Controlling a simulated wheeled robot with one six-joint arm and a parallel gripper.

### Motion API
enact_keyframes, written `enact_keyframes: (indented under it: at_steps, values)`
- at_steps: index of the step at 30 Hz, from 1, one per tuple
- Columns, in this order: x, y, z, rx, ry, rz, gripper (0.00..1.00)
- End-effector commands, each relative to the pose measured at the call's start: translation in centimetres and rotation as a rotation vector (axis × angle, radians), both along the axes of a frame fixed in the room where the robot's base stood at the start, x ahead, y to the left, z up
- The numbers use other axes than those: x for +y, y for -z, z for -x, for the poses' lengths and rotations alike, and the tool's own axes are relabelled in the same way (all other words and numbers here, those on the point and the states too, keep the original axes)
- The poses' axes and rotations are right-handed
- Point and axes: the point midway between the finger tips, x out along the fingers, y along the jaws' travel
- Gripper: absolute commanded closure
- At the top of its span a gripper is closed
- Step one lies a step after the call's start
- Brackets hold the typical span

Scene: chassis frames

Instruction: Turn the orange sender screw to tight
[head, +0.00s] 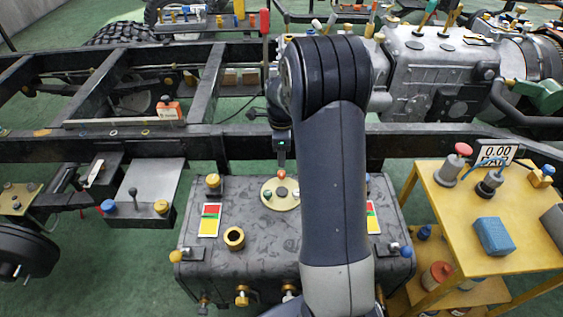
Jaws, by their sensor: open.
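The grey fuel tank (262,250) lies below the frame rail, with a round cream sender plate (270,203) on its top. A small orange-red screw head (281,174) shows at the far edge of the plate. A dark knob stands near the plate's middle. My gripper (281,164) points down just above the orange-red screw. Its jaws are open, but seen small and nearly edge-on. I cannot tell whether the fingertips touch the screw or stand around it. My arm crosses in front and hides the tank's top to the right of the plate.
A brass filler ring (234,238), a brass cap (213,181) and a red-yellow-green label (210,220) are on the tank top. The black frame rail (110,147) runs behind the gripper. A yellow cart (440,201) with a blue block (493,236) stands at right.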

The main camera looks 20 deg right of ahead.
Motion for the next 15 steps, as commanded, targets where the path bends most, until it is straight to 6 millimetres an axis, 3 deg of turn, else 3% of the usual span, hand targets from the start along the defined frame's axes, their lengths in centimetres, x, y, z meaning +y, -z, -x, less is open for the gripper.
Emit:
enact_keyframes:
  at_steps: [6,15]
  values:
    - [0.0,-2.6,0.0,0.0,0.0,0.0,0.55]
    - [0.0,-2.8,0.0,0.001,0.0,0.0,0.55]
